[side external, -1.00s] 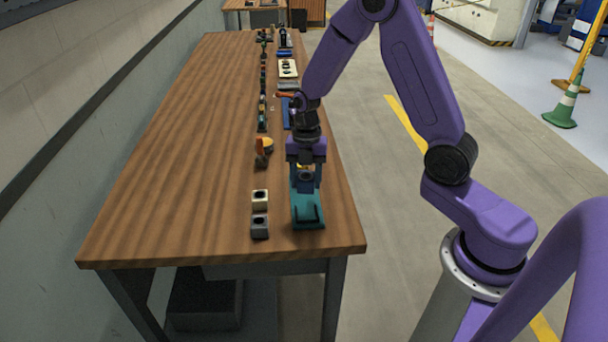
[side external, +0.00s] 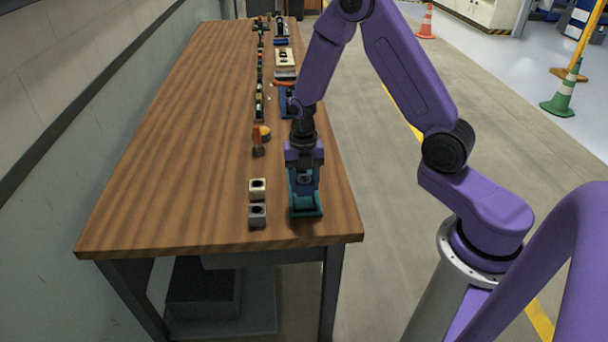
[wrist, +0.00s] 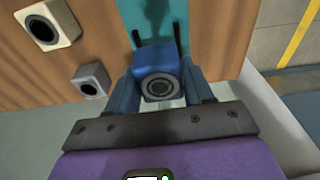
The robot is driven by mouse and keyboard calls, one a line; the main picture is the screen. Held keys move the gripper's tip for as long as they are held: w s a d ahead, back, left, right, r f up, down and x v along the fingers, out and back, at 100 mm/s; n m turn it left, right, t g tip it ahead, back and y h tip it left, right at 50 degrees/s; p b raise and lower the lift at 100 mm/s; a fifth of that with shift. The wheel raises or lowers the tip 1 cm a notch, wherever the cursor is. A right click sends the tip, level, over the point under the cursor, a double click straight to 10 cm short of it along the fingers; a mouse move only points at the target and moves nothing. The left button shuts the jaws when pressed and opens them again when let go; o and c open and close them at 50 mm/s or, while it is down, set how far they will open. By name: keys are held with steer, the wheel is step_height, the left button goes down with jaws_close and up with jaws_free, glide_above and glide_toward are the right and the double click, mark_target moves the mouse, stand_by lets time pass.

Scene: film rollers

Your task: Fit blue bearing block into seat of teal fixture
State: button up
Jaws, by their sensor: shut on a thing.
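The blue bearing block (wrist: 158,74), with a round grey bore, is between the fingers of my gripper (wrist: 159,90) in the wrist view. My gripper also shows in the side view (side external: 304,178), pointing down over the teal fixture (side external: 306,212). The fixture is a teal plate near the table's front right; it also shows in the wrist view (wrist: 207,30), with dark upright pins on both sides of the block. The block is above or at the near end of the fixture; whether it touches the seat I cannot tell. The seat is hidden by block and gripper.
A cream block (side external: 257,188) and a grey block (side external: 257,214), each with a bore, stand left of the fixture. An orange and black item (side external: 259,141) lies farther back. Several small parts line the table's (side external: 180,170) far right; its left side is clear.

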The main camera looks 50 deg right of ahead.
steer(key=shift+f, duration=2.05)
